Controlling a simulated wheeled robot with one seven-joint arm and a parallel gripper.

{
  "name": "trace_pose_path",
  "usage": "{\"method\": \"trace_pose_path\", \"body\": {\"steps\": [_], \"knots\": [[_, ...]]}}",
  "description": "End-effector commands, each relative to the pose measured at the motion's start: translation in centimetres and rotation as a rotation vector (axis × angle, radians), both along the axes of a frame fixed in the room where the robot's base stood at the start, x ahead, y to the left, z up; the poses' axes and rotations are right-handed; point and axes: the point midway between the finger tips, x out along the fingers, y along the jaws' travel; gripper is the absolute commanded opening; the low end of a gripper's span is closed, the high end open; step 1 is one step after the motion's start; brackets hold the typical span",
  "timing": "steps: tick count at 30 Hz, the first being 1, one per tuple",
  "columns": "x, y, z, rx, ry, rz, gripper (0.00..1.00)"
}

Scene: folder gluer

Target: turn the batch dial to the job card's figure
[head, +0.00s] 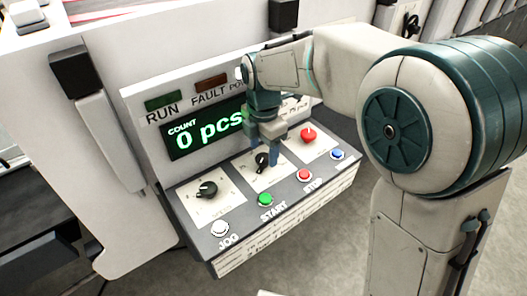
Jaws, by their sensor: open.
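The control panel (230,207) has a row of knobs. A black dial (262,160) sits on the middle white plate, partly hidden by my gripper, so its setting and label cannot be read. My gripper (266,153) points down at this dial with its jaws open and the fingers around or just above it; I cannot tell if they touch. Another black dial (206,190) sits on the left white plate. No job card can be made out, though a strip of small print (290,232) runs along the panel's front edge.
A green display (207,128) reads "COUNT 0 pcs". A red knob (308,136) is right of the middle dial. White JOG (220,228), green START (265,199), red STOP (304,174) and blue (337,154) buttons line the front. RUN (163,102) and FAULT (211,82) lamps look dark.

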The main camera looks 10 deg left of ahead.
Motion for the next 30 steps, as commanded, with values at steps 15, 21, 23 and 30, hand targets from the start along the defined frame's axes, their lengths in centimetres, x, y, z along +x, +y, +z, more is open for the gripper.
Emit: {"method": "trace_pose_path", "body": {"steps": [15, 21, 23, 30], "knots": [[0.0, 0.0, -2.0, 0.000, 0.000, -0.001, 0.60], [0.0, 0.0, -2.0, 0.000, 0.000, -0.001, 0.15], [0.0, 0.0, -2.0, 0.000, 0.000, -0.001, 0.15], [0.0, 0.0, -1.9, 0.000, 0.000, -0.030, 0.15]]}}
